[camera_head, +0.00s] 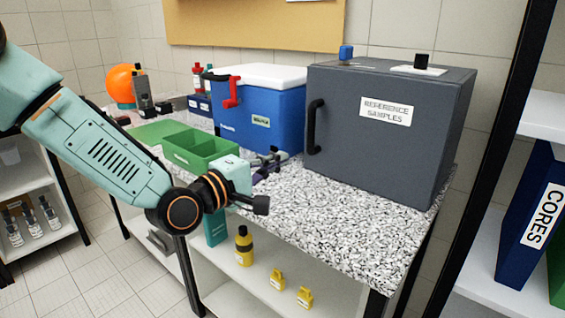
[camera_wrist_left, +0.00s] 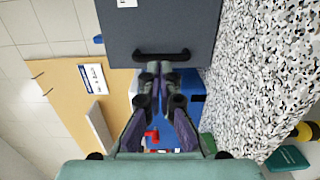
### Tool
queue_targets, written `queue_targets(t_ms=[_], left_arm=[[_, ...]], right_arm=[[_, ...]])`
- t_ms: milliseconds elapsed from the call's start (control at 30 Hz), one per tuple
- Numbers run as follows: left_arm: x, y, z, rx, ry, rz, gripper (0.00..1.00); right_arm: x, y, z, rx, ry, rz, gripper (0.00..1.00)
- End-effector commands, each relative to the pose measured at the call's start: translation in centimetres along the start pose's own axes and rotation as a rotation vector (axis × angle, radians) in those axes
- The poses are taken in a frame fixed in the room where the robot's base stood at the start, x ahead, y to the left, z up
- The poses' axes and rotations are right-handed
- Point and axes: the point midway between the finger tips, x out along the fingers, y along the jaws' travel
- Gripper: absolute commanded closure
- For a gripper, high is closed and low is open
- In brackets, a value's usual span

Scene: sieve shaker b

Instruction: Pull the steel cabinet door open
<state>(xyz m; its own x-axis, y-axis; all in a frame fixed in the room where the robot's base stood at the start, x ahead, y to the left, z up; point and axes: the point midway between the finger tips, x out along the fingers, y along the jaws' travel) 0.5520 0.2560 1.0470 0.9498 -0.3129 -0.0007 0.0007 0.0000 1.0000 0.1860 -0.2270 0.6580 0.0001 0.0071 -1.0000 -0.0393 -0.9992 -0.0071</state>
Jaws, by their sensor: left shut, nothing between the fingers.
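The dark grey steel cabinet (camera_head: 385,155) stands on the speckled bench at the right in the head view. Its front door carries a white "REFERENCE SAMPLES" label (camera_head: 386,111) and looks shut. A black upright bar handle (camera_head: 316,126) is at the door's left edge; it also shows in the left wrist view (camera_wrist_left: 163,57). My left gripper (camera_head: 280,156) is shut and empty, to the left of and a little below the handle in the head view. In the left wrist view its fingertips (camera_wrist_left: 159,68) appear close to the handle; contact cannot be told. My right gripper is not in view.
A blue cool box (camera_head: 262,108) with a white lid stands left of the cabinet. A green tray (camera_head: 200,148) sits by my left arm. Small items (camera_head: 424,62) rest on the cabinet top. The bench top (camera_head: 340,215) before the door is clear.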

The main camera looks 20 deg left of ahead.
Motion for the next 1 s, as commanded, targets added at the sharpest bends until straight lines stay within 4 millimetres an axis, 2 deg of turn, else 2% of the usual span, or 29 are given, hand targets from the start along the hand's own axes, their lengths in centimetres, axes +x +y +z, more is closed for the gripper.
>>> queue_targets(t_ms=[333,1000], left_arm=[[1.8,0.0,0.1,0.002,-0.002,0.0,1.0],[1.9,0.0,0.1,0.0,-0.001,0.001,1.0]], right_arm=[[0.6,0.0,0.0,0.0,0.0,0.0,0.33],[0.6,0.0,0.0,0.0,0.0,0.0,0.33]])
